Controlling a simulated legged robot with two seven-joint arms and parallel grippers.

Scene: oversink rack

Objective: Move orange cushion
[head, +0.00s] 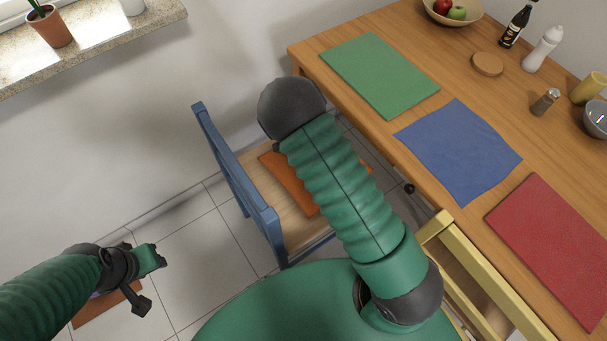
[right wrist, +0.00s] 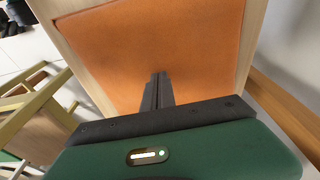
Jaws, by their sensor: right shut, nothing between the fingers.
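An orange cushion (head: 272,160) lies flat on the wooden seat of the blue chair, partly hidden by my right arm. In the right wrist view the orange cushion (right wrist: 190,50) fills much of the picture, framed by pale wood. My right gripper (right wrist: 158,77) is shut and empty, its tips over the cushion; I cannot tell if they touch it. It is hidden in the head view. My left gripper (head: 147,280) is open and empty at the lower left. A second flat orange piece (head: 105,310) shows under it, apparently on the floor, partly covered by the arm.
The blue chair (head: 232,165) stands left of the wooden table (head: 400,175). The table bears green, blue and red mats. A yellow chair (head: 480,270) is at the lower right. A windowsill (head: 110,35) is upper left.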

